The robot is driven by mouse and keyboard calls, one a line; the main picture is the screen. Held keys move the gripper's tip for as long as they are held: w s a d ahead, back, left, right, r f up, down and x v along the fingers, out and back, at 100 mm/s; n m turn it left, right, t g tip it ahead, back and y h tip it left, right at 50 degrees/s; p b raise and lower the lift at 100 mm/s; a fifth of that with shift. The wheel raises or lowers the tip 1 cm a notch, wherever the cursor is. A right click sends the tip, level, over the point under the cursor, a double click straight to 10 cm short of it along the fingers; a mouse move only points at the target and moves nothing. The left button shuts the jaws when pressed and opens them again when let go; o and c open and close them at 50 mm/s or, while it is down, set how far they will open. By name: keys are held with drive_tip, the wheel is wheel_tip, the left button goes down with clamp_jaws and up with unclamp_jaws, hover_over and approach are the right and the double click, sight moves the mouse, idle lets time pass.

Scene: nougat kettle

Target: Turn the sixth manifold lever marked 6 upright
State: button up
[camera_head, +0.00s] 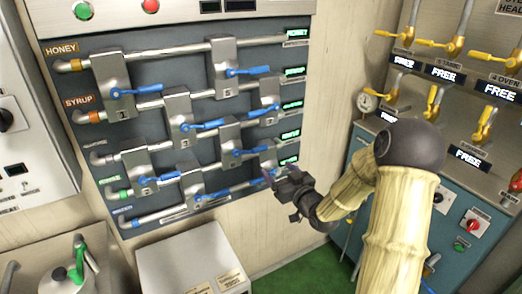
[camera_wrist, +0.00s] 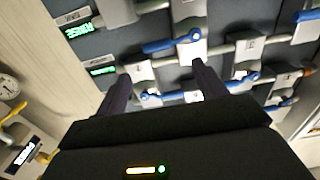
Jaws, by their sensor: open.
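The manifold (camera_head: 190,75) is a dark panel with several pipes and grey valve blocks bearing blue levers. The blue levers I can make out lie sideways or slightly tilted, such as the upper right one (camera_head: 248,71) and the lower middle one (camera_head: 210,192). The number marks are mostly too small to read, so I cannot tell which lever is 6. My gripper (camera_head: 273,177) is at the lower right of the manifold and partly covers a valve there. In the wrist view my gripper (camera_wrist: 165,82) is open, with a grey valve block (camera_wrist: 144,73) and blue lever showing between its fingers; contact is unclear.
Neighbouring levers crowd the gripper. Green floor shows below.

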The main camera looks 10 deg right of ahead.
sight(260, 149)
drive_tip(key=p+x, duration=0.2)
drive_tip(key=x, duration=1.1)
drive_tip(key=shift+f, duration=0.1)
drive_tip(key=shift+d, duration=0.1)
drive_tip(key=shift+d, duration=0.1)
drive_tip(key=shift+c, duration=0.2)
